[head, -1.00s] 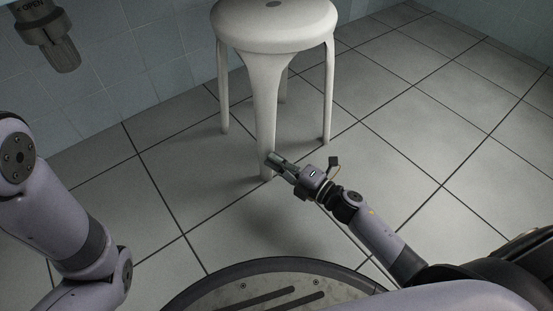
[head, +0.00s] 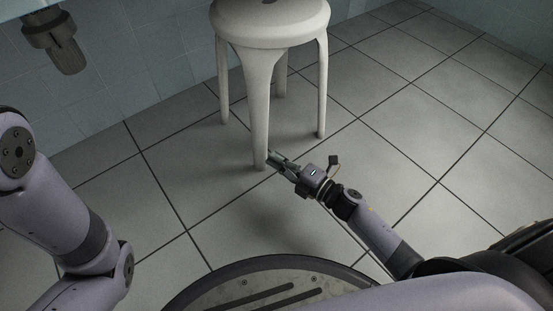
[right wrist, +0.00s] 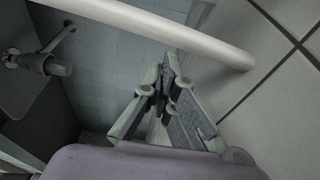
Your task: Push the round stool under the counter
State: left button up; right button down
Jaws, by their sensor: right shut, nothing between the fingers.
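The white round stool (head: 262,32) stands upright on the tiled floor in the upper middle of the head view, its top edge cut off. Its near leg (head: 259,115) also crosses the right wrist view (right wrist: 165,40). My right gripper (head: 274,157) is shut and empty, low beside the right side of that leg, near its foot. In the right wrist view its fingertips (right wrist: 166,68) are close to the leg; I cannot tell whether they touch. My left arm shows at the left of the head view, but its gripper is out of frame. The counter is not clearly visible.
A grey fitting (head: 62,48) hangs at the upper left of the head view; it also shows in the right wrist view (right wrist: 42,64). A tiled wall (head: 130,60) runs behind the stool. The floor (head: 430,130) right of the stool is clear.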

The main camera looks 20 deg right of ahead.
jog(key=p+v, duration=0.4)
jog(key=v, duration=0.5)
jog(key=shift+d, duration=0.3)
jog(key=shift+s, duration=0.15)
